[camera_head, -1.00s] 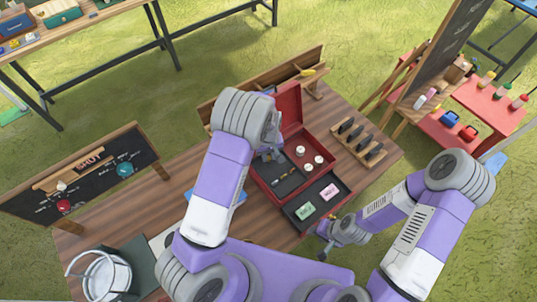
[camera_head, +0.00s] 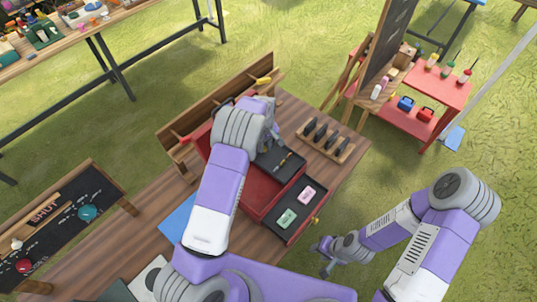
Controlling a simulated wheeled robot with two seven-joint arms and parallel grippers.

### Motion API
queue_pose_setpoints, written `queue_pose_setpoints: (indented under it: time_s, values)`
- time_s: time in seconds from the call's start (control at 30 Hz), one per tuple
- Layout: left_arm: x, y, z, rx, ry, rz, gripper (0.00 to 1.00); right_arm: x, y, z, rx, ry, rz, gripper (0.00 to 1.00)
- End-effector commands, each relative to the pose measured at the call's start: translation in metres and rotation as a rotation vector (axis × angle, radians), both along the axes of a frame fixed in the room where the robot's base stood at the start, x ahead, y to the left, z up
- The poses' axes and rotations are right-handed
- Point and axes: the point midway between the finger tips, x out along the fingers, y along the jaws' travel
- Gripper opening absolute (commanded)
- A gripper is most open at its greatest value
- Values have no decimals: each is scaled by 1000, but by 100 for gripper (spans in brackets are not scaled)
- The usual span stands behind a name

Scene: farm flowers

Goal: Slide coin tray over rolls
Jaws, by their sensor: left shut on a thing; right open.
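The red cash box (camera_head: 252,208) stands open on the wooden table, its inside partly hidden by my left arm. A dark coin tray (camera_head: 290,170) with a small brass-coloured item on it lies at the box's far right side. Bare red floor shows on the near left side. The white rolls are not visible; the tray and my arm cover that part. My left gripper (camera_head: 270,150) is shut on the tray's far left edge, its fingertips mostly hidden. My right gripper (camera_head: 324,256) is open and empty, beyond the table's right edge.
The box's front drawer (camera_head: 272,225) is pulled out, holding a green and a pink packet. A wooden rack (camera_head: 326,138) with several dark pieces stands to the right. A wooden shelf (camera_head: 222,110) runs behind the box. The table corner beyond the rack is clear.

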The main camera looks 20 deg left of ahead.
Motion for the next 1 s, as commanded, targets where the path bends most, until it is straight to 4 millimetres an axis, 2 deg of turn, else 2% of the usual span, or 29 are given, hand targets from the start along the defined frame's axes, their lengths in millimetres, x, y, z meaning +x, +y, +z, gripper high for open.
queue_pose_setpoints:
  time_s: [0.33, 0.37, 0.5, 0.53, 0.83, 1.0]
  values:
    - [4, 1, 1, -2, -4, 9, 0, 0, 0, 0, 1, -1, 1, 43]
    - [4, 0, 1, -2, -6, 8, 24, 0, 0, 0, 1, -1, 1, 43]
    - [4, 0, 1, -2, -4, 7, 45, 0, 0, 0, 0, 0, 1, 43]
    - [4, 0, 1, -1, -4, 7, 48, 0, 0, 0, 0, 0, 1, 43]
    - [3, 1, 3, -1, -2, 6, 48, 0, 0, -1, 0, 0, 1, 43]
    - [4, 1, 25, -2, -4, 7, 48, 0, 0, -1, 0, 0, 0, 43]
